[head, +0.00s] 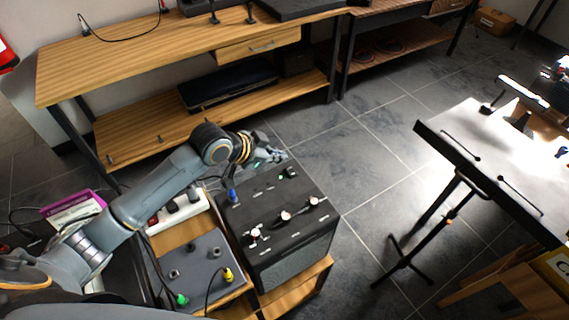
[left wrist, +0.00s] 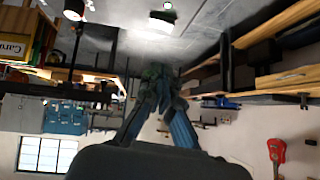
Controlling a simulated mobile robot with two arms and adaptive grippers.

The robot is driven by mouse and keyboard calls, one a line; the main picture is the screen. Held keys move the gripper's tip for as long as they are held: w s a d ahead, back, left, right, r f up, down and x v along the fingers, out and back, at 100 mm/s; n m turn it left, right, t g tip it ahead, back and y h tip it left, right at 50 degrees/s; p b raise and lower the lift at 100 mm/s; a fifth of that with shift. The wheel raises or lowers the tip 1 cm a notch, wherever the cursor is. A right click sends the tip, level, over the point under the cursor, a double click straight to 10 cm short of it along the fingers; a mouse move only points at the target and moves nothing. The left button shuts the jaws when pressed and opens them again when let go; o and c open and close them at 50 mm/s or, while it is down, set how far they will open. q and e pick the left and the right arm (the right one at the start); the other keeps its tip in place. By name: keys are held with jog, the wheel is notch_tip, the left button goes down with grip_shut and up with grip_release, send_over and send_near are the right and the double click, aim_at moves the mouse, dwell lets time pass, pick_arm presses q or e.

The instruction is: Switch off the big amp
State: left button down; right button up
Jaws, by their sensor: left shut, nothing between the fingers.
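The big black amp (head: 290,240) stands on a low wooden stand, with knobs, a blue plug and a small green-lit spot (head: 290,174) on its top panel. My left gripper (head: 273,157) is at the far edge of the amp's top, close to the green-lit spot; I cannot tell whether it touches the amp. It is shut and empty. In the left wrist view the fingers (left wrist: 157,78) come together, with a green patch by their tips. My right gripper is not in view.
A smaller grey box (head: 207,262) with green and yellow plugs sits left of the amp. A white power strip (head: 180,212) lies behind it. A wooden workbench (head: 130,58) stands at the back, and a black music stand (head: 480,165) at the right. Tiled floor between is clear.

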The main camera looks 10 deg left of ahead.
aim_at(291, 168)
pick_arm(q)
jog(key=x, duration=0.3)
jog(key=shift+w+d+f, duration=0.25)
jog(key=shift+a+f, duration=0.2)
jog(key=shift+f, duration=1.05)
jog(key=shift+w+a+f+p, duration=0.1)
jog(key=shift+f+p, duration=0.2)
jog(key=shift+f, duration=0.4)
jog(key=shift+f, duration=0.1)
jog(key=shift+a+f, duration=0.1)
jog(key=shift+f, duration=0.05)
